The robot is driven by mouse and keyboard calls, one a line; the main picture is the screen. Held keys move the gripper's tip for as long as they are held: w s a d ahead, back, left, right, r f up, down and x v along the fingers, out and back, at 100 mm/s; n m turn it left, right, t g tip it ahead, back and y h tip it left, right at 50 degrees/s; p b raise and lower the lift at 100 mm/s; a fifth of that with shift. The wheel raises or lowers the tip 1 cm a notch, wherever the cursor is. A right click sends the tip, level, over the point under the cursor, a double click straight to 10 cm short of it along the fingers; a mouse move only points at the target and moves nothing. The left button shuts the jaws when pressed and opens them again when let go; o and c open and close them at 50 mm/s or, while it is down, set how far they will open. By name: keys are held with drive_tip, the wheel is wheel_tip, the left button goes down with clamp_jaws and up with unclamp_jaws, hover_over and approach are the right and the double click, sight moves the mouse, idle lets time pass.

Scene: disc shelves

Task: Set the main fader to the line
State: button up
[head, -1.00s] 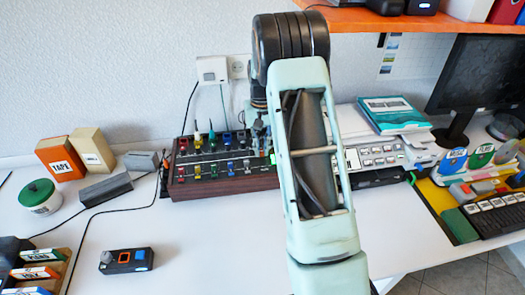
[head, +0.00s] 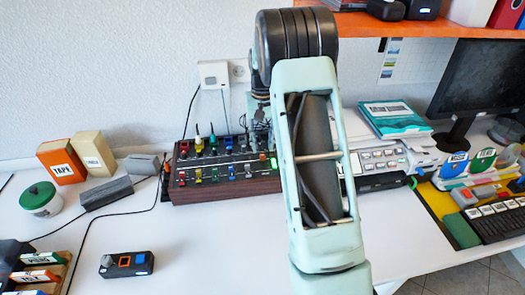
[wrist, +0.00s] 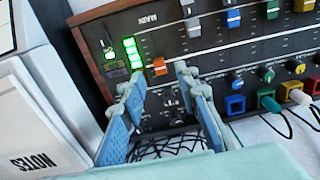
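The mixer (head: 235,186) lies on the desk, partly behind my arm in the head view. In the wrist view its panel (wrist: 215,50) appears turned around, with the word MAIN upside down. The main fader's orange cap (wrist: 159,66) sits beside the lit green meter (wrist: 132,52). My gripper (wrist: 157,80) is open and empty. Its two blue fingers stand on either side of the cap's column, with the cap just beyond the fingertips. I cannot tell whether they touch the panel. In the head view my gripper (head: 258,118) is small and partly hidden.
The desk front (head: 200,245) is mostly clear.

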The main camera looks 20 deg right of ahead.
sight(263, 155)
wheel_tip(263, 155, up, 8)
drive_tip(key=shift+s+f, duration=0.1)
idle(0.6)
